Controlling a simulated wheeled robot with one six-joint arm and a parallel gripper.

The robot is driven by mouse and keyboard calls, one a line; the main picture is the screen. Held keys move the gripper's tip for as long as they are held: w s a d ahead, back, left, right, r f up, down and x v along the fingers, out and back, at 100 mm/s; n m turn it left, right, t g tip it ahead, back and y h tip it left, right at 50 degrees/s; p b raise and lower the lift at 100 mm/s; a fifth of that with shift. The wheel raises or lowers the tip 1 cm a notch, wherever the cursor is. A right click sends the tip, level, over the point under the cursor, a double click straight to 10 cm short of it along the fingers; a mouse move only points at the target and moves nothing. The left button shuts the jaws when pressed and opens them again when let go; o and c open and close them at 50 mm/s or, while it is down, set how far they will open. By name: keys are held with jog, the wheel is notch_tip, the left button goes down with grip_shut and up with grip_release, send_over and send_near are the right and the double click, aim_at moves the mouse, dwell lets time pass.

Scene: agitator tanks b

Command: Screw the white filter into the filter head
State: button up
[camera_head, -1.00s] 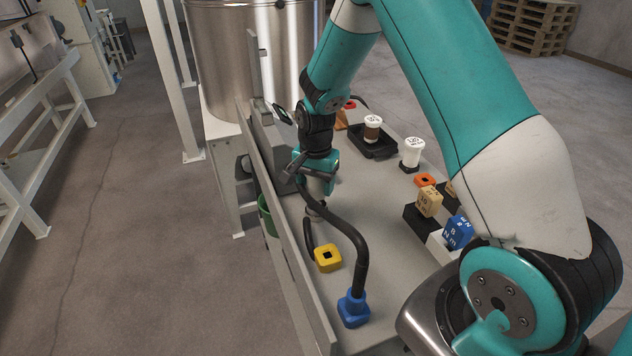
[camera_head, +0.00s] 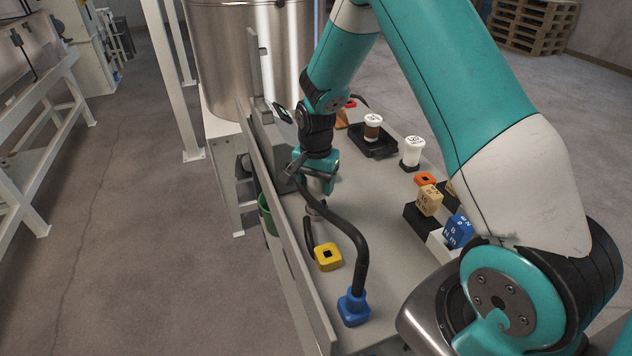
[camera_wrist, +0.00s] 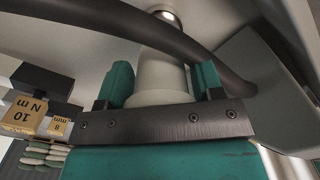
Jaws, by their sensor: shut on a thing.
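My gripper (camera_head: 316,190) is low over the bench, close to the upright panel. In the wrist view its two teal fingers (camera_wrist: 163,78) are shut on either side of a pale, whitish cylinder (camera_wrist: 160,78). The cylinder narrows toward a round metal part (camera_wrist: 164,15) beyond it; I cannot tell whether they are joined. A separate white cylinder with a labelled top (camera_head: 412,152) stands upright on the right of the bench. The filter head cannot be clearly made out.
A black hose (camera_head: 350,232) arches past the gripper to a blue square fitting (camera_head: 353,309). A yellow square fitting (camera_head: 328,257) lies nearby. Tan (camera_head: 429,200) and blue (camera_head: 457,232) blocks are at right.

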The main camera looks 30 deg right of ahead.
jog(key=shift+f+b, duration=0.75)
jog(key=shift+f, duration=0.5)
jog(key=o, duration=1)
jog(key=shift+o, duration=0.2)
notch_tip(320, 180, up, 18)
jog(key=b, duration=0.1)
jog(key=shift+f, duration=0.2)
